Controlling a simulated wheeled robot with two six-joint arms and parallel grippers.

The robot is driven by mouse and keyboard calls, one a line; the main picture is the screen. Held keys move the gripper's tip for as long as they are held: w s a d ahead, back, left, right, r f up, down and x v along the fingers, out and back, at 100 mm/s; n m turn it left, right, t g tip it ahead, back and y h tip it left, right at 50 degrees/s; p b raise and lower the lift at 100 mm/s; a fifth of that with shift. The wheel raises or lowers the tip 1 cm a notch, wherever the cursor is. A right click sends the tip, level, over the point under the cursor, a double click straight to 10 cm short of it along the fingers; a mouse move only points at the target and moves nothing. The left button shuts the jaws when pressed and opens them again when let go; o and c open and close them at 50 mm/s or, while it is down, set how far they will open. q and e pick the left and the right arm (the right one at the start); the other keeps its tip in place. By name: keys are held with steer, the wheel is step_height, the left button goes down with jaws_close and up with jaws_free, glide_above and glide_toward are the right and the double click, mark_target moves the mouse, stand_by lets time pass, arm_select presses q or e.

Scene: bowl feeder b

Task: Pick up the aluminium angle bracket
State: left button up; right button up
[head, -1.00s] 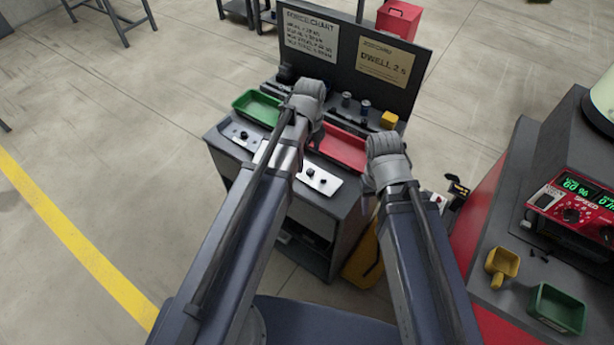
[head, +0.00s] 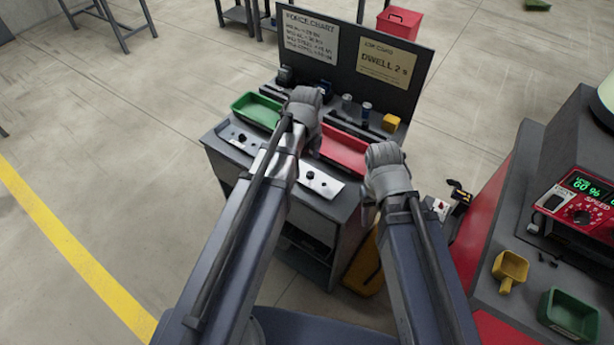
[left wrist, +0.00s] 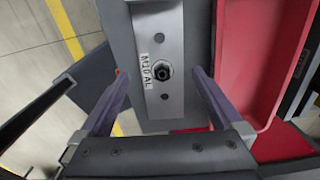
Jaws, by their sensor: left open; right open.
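A silvery aluminium plate with a dark round bolt head and a label that looks like "M10 AL", likely the angle bracket (left wrist: 172,98), lies between the spread fingers of my left gripper (left wrist: 157,76) in the left wrist view. In the head view a pale bracket strip (head: 326,189) with dark knobs lies at the bench's front edge. My left gripper (head: 306,108) is over the bench between the green and red trays, open and empty. Whether its fingers touch the plate I cannot tell. My right gripper (head: 387,170) is open and empty beside the bench's right side; its fingers are mostly hidden.
A green tray (head: 256,109) and a red tray (head: 343,152) sit on the bench. A dark board (head: 349,43) with two notices rises behind. A second pale strip (head: 238,137) lies front left. A red-sided cabinet with a yellow scoop (head: 510,268) and green bin (head: 568,314) stands right.

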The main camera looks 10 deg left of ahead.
mark_target(307, 172)
arm_select(q)
step_height(307, 172, down, 5)
steer(key=b, duration=0.4)
steer(key=shift+w, duration=0.1)
steer(key=shift+r, duration=0.15)
steer(key=c, duration=1.2)
steer(key=shift+r, duration=0.1)
steer(key=shift+c, duration=0.2)
step_height(307, 172, up, 10)
steer(key=p, duration=1)
